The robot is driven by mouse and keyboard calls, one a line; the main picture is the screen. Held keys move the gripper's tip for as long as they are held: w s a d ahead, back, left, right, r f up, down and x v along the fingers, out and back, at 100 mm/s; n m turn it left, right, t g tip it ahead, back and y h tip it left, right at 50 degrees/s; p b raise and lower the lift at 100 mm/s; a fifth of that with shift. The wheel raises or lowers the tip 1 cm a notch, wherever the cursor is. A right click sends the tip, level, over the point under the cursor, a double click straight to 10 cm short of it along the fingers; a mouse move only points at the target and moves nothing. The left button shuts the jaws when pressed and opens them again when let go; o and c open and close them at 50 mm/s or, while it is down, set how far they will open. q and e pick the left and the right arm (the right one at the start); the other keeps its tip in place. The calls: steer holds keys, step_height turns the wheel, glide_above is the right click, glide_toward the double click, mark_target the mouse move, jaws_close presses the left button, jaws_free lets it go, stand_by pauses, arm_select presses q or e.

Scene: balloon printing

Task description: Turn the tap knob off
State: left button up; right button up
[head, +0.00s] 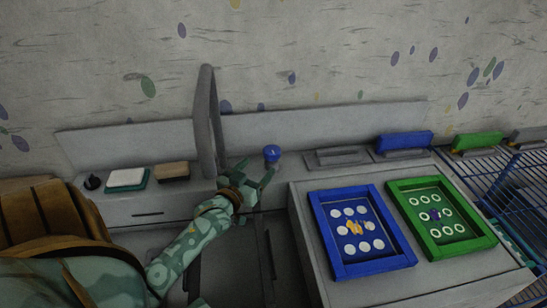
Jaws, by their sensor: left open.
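The blue tap knob (272,152) stands on the counter behind the sink, just right of the tall grey arched tap (206,120). My left gripper (257,170) is open, with its fingers pointing up and right toward the knob. Its fingertips are just in front of and below the knob in the picture. No finger is seen closed around the knob, and I cannot tell whether one touches it. My left arm reaches in from the lower left, over the sink's left side. My right gripper is not in view.
Right of the sink, a grey worktop (310,240) holds a blue framed screen (377,268) and a green framed screen (431,249). A blue wire rack (500,185) stands far right.

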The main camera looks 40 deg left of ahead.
mark_target(267, 156)
arm_select(q)
steer(key=b+x, duration=0.1)
steer(key=x, duration=0.2)
steer(key=b+x, duration=0.3)
steer(key=x, duration=0.2)
steer(key=shift+w+a+f+b, duration=0.1)
steer(key=shift+w+f+b, duration=0.2)
steer(key=shift+w+b, duration=0.1)
steer(key=shift+w+a+r, duration=0.1)
steer(key=shift+w+r, duration=0.1)
steer(key=shift+w, duration=0.15)
steer(key=shift+r, duration=0.1)
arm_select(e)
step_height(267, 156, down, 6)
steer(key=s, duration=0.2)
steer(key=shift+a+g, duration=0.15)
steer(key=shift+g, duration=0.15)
arm_select(q)
steer(key=c, duration=1)
